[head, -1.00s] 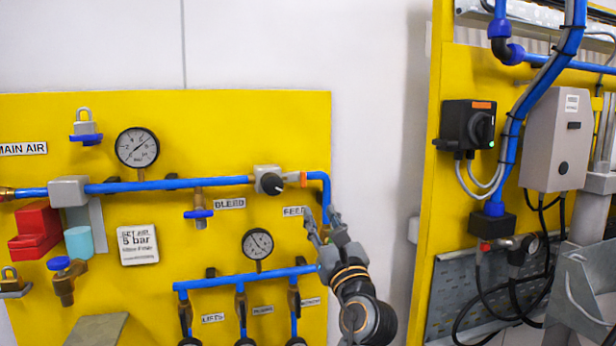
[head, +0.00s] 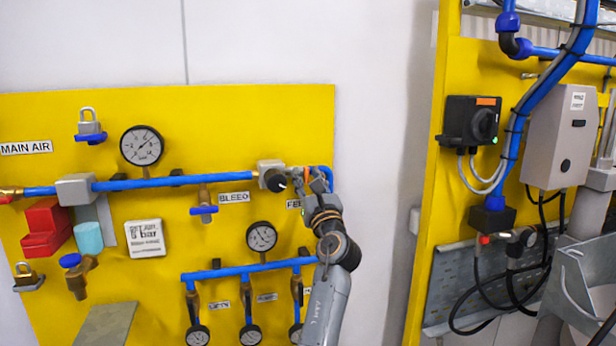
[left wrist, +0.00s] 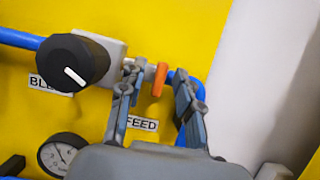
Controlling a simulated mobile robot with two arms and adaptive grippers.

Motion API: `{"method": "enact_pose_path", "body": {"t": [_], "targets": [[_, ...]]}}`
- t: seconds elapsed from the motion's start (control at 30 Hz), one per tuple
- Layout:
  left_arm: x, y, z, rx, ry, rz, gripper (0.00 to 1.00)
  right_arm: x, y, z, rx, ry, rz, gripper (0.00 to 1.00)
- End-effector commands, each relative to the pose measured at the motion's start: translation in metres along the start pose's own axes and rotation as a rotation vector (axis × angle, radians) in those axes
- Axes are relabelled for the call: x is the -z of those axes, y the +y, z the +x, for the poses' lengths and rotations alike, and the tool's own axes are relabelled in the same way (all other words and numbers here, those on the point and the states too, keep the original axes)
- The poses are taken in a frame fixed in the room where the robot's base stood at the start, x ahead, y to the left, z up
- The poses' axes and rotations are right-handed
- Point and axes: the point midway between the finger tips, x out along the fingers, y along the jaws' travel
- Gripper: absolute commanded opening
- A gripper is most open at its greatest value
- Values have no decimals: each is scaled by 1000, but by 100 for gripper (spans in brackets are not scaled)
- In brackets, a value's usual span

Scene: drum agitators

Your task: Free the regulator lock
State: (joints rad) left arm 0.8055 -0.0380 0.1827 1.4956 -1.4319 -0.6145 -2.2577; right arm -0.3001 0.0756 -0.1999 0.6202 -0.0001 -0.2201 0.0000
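The regulator has a grey body and a round black knob (head: 275,180) with a white mark, on the blue air pipe. The knob also shows large in the left wrist view (left wrist: 72,60). A small orange tab (left wrist: 160,78), which looks like the regulator lock, stands right of the regulator body. My left gripper (left wrist: 158,84) is open, with a finger on each side of the tab and visible gaps to it. In the head view my left gripper (head: 311,181) is at the pipe's right end and mostly covers the tab. My right gripper is not in view.
A large gauge (head: 142,146) sits above the pipe, and a smaller gauge (head: 262,237) sits on the lower blue manifold (head: 225,271). The BLEED valve (head: 204,209) hangs left of the regulator. Bare white wall (head: 380,130) lies right of the yellow panel.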

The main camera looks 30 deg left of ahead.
Motion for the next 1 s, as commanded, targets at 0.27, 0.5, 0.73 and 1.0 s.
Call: {"method": "enact_pose_path", "body": {"t": [0.27, 0.5, 0.73, 1.0], "targets": [[0, 0, 0, 0, 0, 0, 3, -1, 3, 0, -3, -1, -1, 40], [0, 0, 0, -1, 0, -1, 0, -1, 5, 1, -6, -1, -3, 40], [2, 0, -1, -18, -1, -43, 0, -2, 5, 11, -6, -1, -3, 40], [4, -1, -2, -84, -3, -202, 0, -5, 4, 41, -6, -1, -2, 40]]}}
